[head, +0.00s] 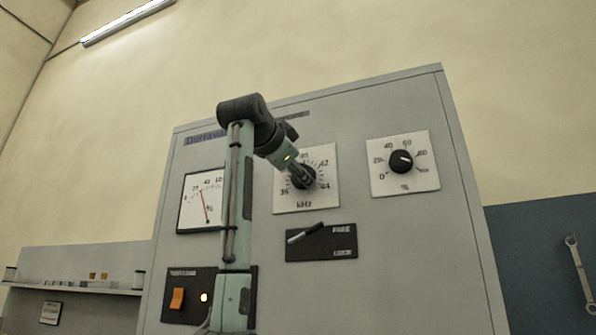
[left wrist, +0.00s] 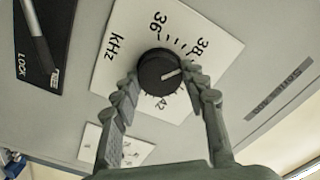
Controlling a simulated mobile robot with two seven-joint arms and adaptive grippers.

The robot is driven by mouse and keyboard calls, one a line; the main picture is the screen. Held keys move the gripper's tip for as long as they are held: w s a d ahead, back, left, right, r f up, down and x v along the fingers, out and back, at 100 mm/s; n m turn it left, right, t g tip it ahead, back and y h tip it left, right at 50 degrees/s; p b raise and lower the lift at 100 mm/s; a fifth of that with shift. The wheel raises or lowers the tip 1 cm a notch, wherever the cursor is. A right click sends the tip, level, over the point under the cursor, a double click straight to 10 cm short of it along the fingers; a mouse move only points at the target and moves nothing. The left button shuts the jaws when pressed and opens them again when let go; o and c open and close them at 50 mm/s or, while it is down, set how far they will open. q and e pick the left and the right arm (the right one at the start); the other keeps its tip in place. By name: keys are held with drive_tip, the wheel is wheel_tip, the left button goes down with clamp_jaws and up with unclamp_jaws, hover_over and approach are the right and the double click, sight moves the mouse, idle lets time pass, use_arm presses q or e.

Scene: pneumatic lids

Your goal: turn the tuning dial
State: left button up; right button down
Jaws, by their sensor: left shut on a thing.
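The tuning dial (head: 298,184) is a round black knob on a white square plate marked kHz, on the front of a grey cabinet. In the left wrist view the dial (left wrist: 158,72) shows a pale pointer line aimed right, toward a fingertip that hides part of the scale; 36, 38 and 42 can be read. My left gripper (head: 308,178) reaches the dial from the front. In the left wrist view its fingertips (left wrist: 162,76) are on both sides of the knob, shut on it. My right gripper is in neither view.
Below the dial, a lever (head: 305,235) on a black FREE/LOCK plate points toward FREE. A second black knob (head: 401,161), marked %, is to the right. A meter (head: 190,207) with a red needle, an orange switch (head: 177,298) and a lit lamp (head: 204,297) are left.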

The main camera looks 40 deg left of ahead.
use_arm(q)
drive_tip(key=shift+m, duration=0.5)
drive_tip(key=o, duration=1.2)
drive_tip(key=shift+c, duration=0.2)
drive_tip(key=v, duration=1.2)
drive_tip(key=shift+s+f, duration=0.1)
